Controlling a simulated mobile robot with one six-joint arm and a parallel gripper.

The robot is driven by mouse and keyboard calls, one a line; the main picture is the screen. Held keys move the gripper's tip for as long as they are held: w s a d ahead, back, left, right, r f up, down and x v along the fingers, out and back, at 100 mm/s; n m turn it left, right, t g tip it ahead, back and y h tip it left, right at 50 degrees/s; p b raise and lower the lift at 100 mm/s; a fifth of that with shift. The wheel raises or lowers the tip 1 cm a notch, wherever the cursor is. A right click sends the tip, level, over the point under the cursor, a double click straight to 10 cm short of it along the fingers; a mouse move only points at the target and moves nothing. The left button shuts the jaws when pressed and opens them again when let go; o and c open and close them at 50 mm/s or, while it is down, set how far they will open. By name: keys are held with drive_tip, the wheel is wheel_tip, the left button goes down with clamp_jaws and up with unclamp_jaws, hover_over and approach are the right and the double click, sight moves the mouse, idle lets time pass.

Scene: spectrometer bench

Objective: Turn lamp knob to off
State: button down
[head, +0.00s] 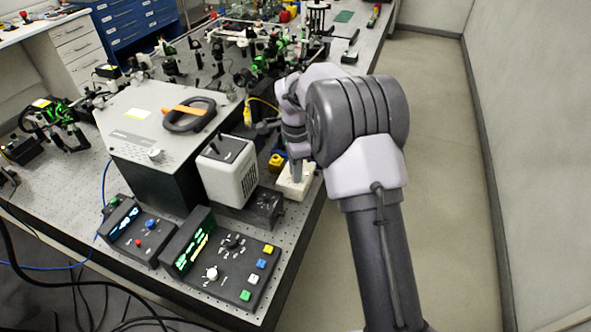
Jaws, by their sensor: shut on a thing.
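My gripper (296,172) points down over a small white block (288,190) near the right edge of the bench. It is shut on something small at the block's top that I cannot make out. A control box (228,290) at the front has a black knob (233,242) ringed by small marks and a white knob (212,273). My gripper is apart from both, up and to the right of them. Which knob is the lamp knob I cannot tell. A vented white housing (228,175) with a dark top stands left of my gripper.
A large grey instrument (150,125) with a dark ring on top stands to the left. A yellow piece (276,162) sits close beside my gripper. Optics crowd the back. The floor (440,150) at right is clear.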

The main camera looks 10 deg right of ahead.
drive_tip(key=n+p, duration=0.3)
drive_tip(key=n, duration=0.1)
drive_tip(key=shift+r+n, duration=0.15)
drive_tip(key=shift+n, duration=0.15)
drive_tip(key=n+p, duration=0.3)
drive_tip(key=n, duration=0.2)
drive_tip(key=shift+n, duration=0.3)
drive_tip(key=n+p, duration=0.2)
drive_tip(key=n, duration=0.2)
drive_tip(key=n+p, duration=0.1)
drive_tip(key=n, duration=0.4)
drive_tip(key=shift+p, duration=0.35)
drive_tip(key=c, duration=1.3)
unclamp_jaws()
